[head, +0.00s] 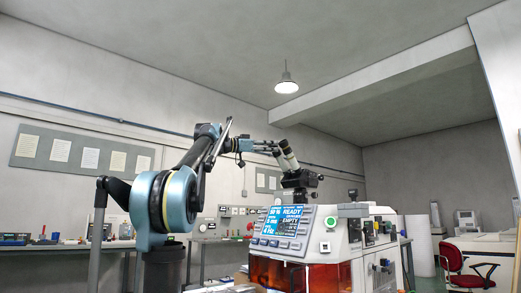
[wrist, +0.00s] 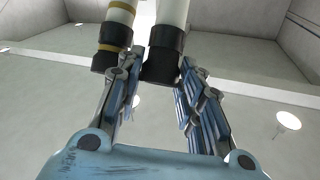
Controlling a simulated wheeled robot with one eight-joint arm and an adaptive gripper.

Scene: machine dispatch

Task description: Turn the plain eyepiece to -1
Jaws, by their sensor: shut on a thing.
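The plain eyepiece (wrist: 166,42) is a white tube with a black end and no band, at the top middle of the wrist view. The banded eyepiece (wrist: 114,28), with gold rings and a black end, is just left of it. My gripper (wrist: 158,72) has one finger on each side of the plain eyepiece's black end and is shut on it. The left finger passes close by the banded eyepiece; whether they touch I cannot tell. In the head view my gripper (head: 271,147) reaches the eyepieces of the dark microscope (head: 300,181). No dial marks are readable.
The microscope stands above a machine with a lit screen (head: 286,221) reading READY and EMPTY, and a green button (head: 325,247). A workbench (head: 70,246) runs along the left wall. A red chair (head: 466,284) stands at the right. The air above the arm is clear.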

